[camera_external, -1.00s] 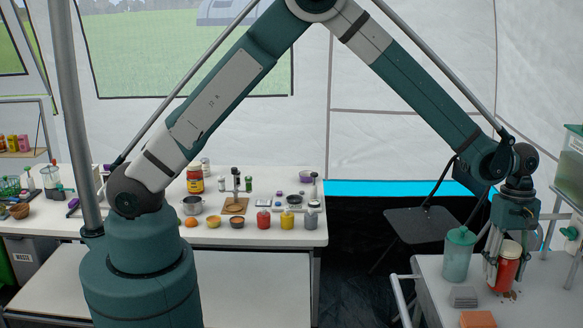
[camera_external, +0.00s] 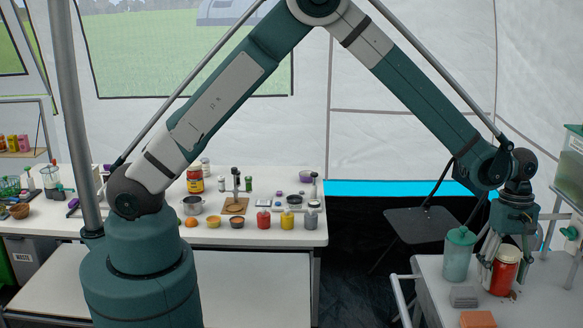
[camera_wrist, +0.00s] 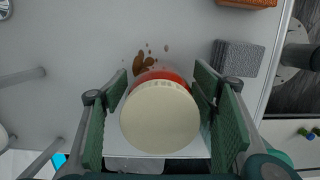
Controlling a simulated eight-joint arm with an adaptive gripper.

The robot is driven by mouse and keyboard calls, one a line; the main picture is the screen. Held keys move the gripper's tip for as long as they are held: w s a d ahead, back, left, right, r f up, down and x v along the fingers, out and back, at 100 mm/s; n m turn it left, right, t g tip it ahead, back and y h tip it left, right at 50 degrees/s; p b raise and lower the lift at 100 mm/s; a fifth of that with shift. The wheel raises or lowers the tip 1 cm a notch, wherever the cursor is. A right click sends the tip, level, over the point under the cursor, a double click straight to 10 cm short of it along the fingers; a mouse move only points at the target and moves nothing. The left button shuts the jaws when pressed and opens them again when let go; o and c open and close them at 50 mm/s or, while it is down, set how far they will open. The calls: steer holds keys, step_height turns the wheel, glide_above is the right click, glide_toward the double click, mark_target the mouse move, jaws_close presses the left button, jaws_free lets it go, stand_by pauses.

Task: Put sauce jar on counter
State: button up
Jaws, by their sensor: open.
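The sauce jar (camera_external: 503,275) is red with a cream lid and stands upright on a light grey surface (camera_external: 548,303) at the right of the external view. In the wrist view its round lid (camera_wrist: 160,117) fills the middle, with some red side showing beyond it. My gripper (camera_external: 501,268) points down over the jar, open, with one finger on each side. In the wrist view the green finger pads stand left and right of the jar (camera_wrist: 164,73), with a gap on the left; contact on the right cannot be told. A white counter (camera_external: 262,237) with food and utensils stands farther left.
A teal lidded cup (camera_external: 458,255) stands close to the left of my gripper. A grey sponge-like block (camera_external: 464,297) and an orange block (camera_external: 477,319) lie nearby. Brown spills (camera_wrist: 148,59) mark the surface beside the jar. Bottles and bowls crowd the counter's right part.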

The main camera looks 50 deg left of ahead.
mark_target(508, 250)
steer(key=shift+r, duration=0.1)
steer(key=r, duration=0.4)
steer(key=a+r, duration=0.1)
steer(key=r, duration=0.3)
steer(key=w+r, duration=0.1)
steer(key=r, duration=0.3)
steer(key=shift+w+a+p, duration=0.1)
steer(key=shift+a+p, duration=0.05)
steer(key=shift+p, duration=0.25)
stand_by(0.4)
